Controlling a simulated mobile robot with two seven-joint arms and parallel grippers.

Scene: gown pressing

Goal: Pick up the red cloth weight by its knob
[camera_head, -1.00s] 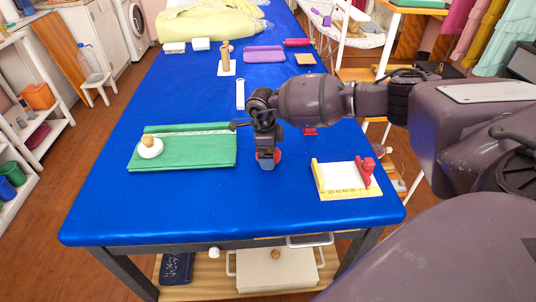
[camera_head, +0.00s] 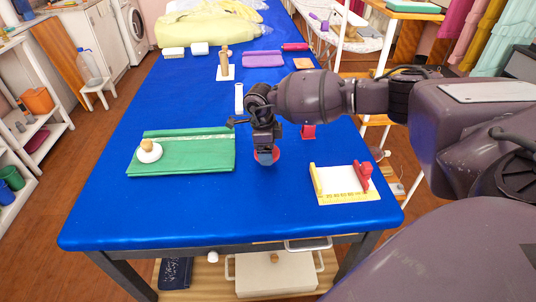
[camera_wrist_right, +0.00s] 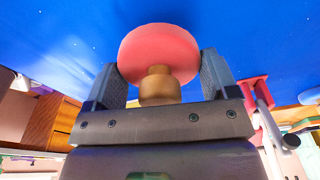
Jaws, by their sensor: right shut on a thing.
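The red cloth weight (camera_head: 267,160) is a round red disc near the middle of the blue table, right of the green cloth. In the right wrist view the disc (camera_wrist_right: 158,48) and its wooden knob (camera_wrist_right: 160,88) sit between the two fingers. The gripper hides part of the disc in the head view. I cannot tell whether the disc is clear of the table. My left gripper is not in view.
A green folded cloth (camera_head: 195,155) with a white, wooden-knobbed weight (camera_head: 149,152) lies left. A white tray with yellow and red sides (camera_head: 341,181) lies right. The table front is clear.

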